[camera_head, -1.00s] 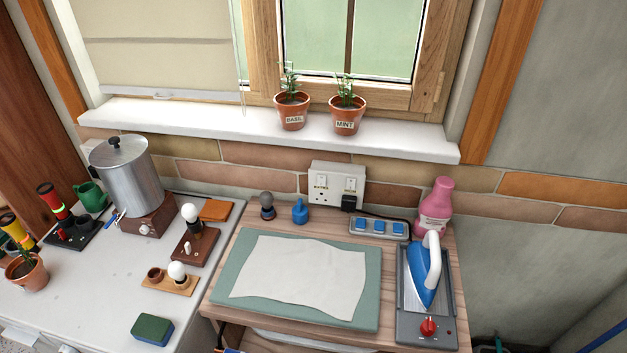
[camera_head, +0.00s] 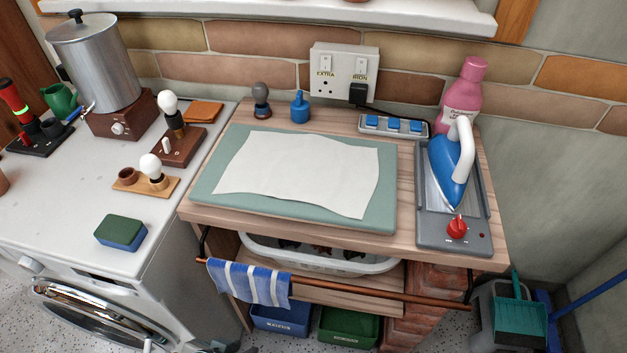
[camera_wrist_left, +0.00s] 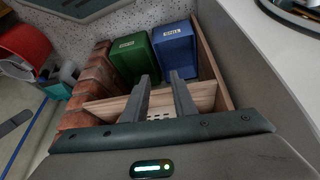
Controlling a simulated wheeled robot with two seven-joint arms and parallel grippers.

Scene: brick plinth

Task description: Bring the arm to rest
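My left gripper (camera_wrist_left: 160,76) shows in the left wrist view. Its two grey fingers stand apart with nothing between them. Beyond the fingertips are a green crate (camera_wrist_left: 133,62) and a blue crate (camera_wrist_left: 174,52) below the wooden worktop. I cannot make out the left gripper clearly in the head view. My right gripper is in neither view.
The worktop (camera_head: 400,256) holds an ironing mat (camera_head: 205,190) under a white cloth (camera_head: 300,172) and a blue iron (camera_head: 447,172) on its stand. A copper rail (camera_head: 390,293) with a striped towel (camera_head: 248,282) runs along the front. A washing machine (camera_head: 60,245) stands left.

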